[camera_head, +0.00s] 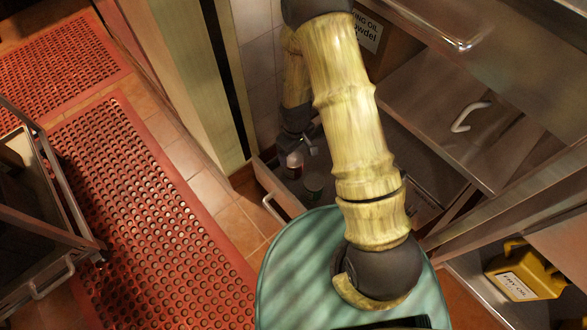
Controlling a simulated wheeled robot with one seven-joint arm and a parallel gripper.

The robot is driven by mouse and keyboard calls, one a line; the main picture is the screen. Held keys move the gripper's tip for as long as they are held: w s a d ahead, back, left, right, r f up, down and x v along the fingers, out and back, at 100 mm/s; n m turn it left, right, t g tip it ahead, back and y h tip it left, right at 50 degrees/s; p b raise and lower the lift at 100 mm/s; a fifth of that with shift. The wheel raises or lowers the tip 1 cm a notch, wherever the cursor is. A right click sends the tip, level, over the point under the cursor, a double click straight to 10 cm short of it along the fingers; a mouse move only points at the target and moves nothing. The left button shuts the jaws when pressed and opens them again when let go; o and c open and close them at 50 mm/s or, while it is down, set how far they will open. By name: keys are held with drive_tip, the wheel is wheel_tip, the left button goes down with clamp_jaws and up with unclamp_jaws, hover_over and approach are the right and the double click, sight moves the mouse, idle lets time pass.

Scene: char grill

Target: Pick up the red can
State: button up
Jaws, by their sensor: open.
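A small red can (295,171) with a pale top stands in a dark open drawer (272,186), left of my arm. My gripper (303,148) is open at the can's upper right, small and partly in shadow. It looks close to the can's top, but I cannot tell whether it touches. A greenish can (314,184) stands just to the right and nearer. My arm hides part of the drawer on the right.
A tiled wall and a pale green post (195,75) stand close to the left of my arm. A yellow fry oil jug (525,275) sits at lower right. Red perforated mats (140,225) cover the floor at left.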

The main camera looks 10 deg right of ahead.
sight(295, 158)
wheel_tip(295, 158, down, 3)
drive_tip(key=shift+w+f+b, duration=0.1)
drive_tip(key=shift+w+b, duration=0.05)
drive_tip(key=shift+b, duration=0.45)
drive_tip(key=f+b, duration=0.4)
drive_tip(key=f, duration=0.1)
drive_tip(key=shift+s+a, duration=0.2)
drive_tip(key=shift+a, duration=0.05)
drive_tip(key=c, duration=1.3)
